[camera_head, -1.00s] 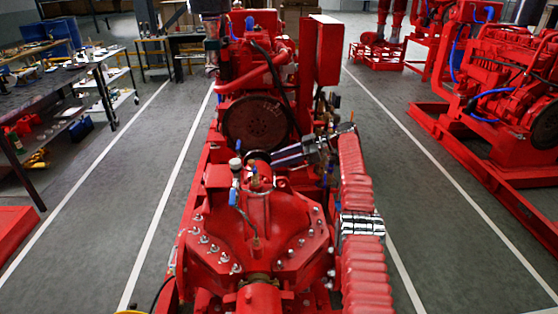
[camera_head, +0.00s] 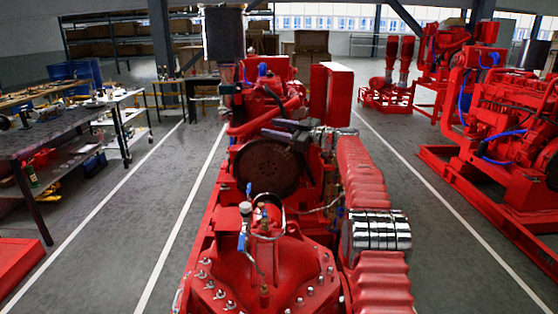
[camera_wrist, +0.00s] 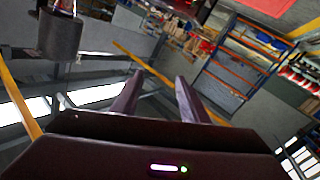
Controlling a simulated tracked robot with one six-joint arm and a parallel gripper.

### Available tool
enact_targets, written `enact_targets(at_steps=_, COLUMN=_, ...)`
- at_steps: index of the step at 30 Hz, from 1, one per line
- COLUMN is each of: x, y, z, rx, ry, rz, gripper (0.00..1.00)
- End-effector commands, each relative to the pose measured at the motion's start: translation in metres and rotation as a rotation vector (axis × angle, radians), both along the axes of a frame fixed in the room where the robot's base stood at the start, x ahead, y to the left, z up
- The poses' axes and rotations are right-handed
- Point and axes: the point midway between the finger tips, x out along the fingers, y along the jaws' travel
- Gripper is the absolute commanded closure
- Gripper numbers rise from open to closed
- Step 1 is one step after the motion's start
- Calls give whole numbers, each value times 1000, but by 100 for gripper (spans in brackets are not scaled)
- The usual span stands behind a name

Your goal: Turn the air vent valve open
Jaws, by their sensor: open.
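The red pump casing (camera_head: 295,262) fills the lower middle of the head view. Small fittings stand on top of it, with blue levers (camera_head: 242,242), a white-topped part (camera_head: 245,208) and a brass fitting (camera_head: 265,213). I cannot tell for certain which is the air vent valve or how far it is turned. My gripper (camera_head: 272,128) is beyond and above these fittings, in front of the engine, pointing left and apart from them. In the wrist view my gripper (camera_wrist: 157,85) shows two dark fingers spread apart with nothing between them.
The red engine (camera_head: 270,92) and a tall red box (camera_head: 330,90) stand close behind my gripper. A workbench (camera_head: 75,130) is at left. Another red pumpset (camera_head: 500,115) stands at right. Grey floor aisles lie clear on both sides.

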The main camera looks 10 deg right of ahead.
Motion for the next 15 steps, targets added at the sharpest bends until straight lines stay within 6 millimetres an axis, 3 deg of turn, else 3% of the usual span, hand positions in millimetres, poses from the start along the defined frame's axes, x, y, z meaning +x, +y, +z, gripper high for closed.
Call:
enact_targets(at_steps=1, x=0, y=2, z=19, rx=11, ry=-22, rz=-31, gripper=59)
enact_targets(at_steps=6, x=-2, y=0, z=71, rx=52, ry=-80, rz=-158, gripper=59)
enact_targets(at_steps=15, x=-23, y=-12, z=141, rx=106, ry=-125, rz=-387, gripper=59)
